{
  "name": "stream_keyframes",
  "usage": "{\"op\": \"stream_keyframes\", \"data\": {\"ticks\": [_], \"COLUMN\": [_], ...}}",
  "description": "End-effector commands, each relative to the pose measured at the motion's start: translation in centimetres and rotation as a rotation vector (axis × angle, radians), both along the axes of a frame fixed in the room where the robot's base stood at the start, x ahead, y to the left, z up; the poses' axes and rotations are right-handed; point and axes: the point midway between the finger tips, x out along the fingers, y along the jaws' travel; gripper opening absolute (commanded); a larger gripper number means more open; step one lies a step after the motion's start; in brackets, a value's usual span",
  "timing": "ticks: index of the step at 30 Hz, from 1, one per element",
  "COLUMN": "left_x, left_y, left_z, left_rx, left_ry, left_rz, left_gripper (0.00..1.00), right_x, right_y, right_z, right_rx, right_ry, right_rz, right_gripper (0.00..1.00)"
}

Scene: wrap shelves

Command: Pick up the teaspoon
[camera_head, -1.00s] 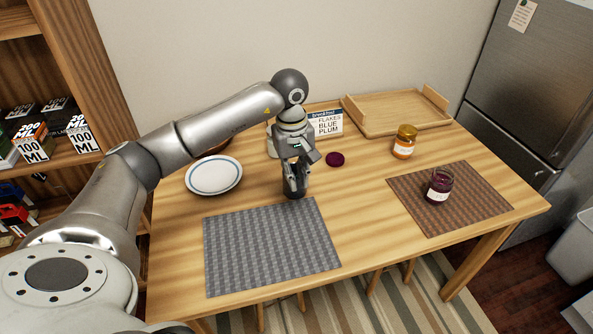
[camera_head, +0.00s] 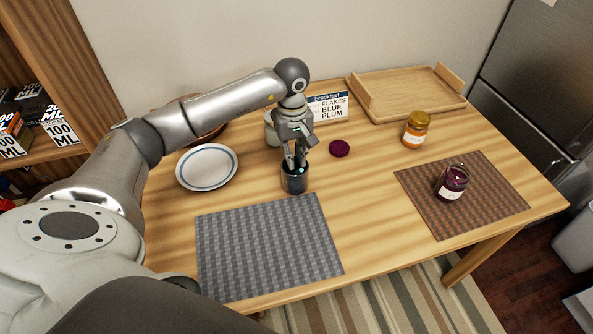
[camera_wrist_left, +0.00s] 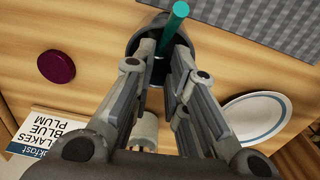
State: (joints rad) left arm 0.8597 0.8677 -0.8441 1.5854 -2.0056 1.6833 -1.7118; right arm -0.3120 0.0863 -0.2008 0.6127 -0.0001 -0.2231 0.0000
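The teaspoon shows as a teal handle (camera_wrist_left: 177,17) that stands up out of a dark cup (camera_head: 294,183) on the table. Its bowl is hidden inside the cup. My left gripper (camera_head: 295,163) points down at the cup's mouth from above. In the left wrist view, the fingertips (camera_wrist_left: 165,55) are a little apart, and the handle shows at the gap between them, close to the right-hand finger. Whether a finger touches it is unclear. My right gripper is in neither view.
A grey placemat (camera_head: 268,248) lies in front of the cup. A white plate (camera_head: 207,167) is on its left, a purple lid (camera_head: 340,149) on its right. An orange jar (camera_head: 416,129), a dark jar (camera_head: 452,183) and a wooden tray (camera_head: 410,98) stand further right.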

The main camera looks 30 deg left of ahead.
Motion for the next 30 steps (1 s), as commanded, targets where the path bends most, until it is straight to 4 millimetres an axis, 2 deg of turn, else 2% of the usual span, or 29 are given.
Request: {"op": "stream_keyframes", "data": {"ticks": [4, 7, 10, 13, 22, 30], "left_x": [-0.3, -0.5, -0.6, -0.6, -0.4, -0.3], "left_y": [-0.2, -0.4, -0.5, -0.5, -0.4, -0.3], "left_z": [-1.4, -2.8, -4.6, -5.6, -5.5, -5.5], "left_rx": [-0.001, -0.002, -0.002, -0.001, 0.000, 0.001], "left_ry": [0.005, 0.005, 0.009, 0.011, 0.005, 0.001], "left_rz": [0.000, 0.000, 0.000, -0.001, -0.001, 0.000], "left_gripper": [0.15, 0.15, 0.15, 0.15, 0.15, 0.15], "right_x": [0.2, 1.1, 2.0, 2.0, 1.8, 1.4], "right_y": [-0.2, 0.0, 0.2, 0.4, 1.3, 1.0], "right_z": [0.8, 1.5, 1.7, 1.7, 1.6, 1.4], "right_rx": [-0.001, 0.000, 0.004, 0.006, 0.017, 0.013], "right_ry": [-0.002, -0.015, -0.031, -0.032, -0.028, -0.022], "right_rz": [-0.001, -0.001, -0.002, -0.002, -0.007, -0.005], "right_gripper": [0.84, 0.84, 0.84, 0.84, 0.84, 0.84]}}
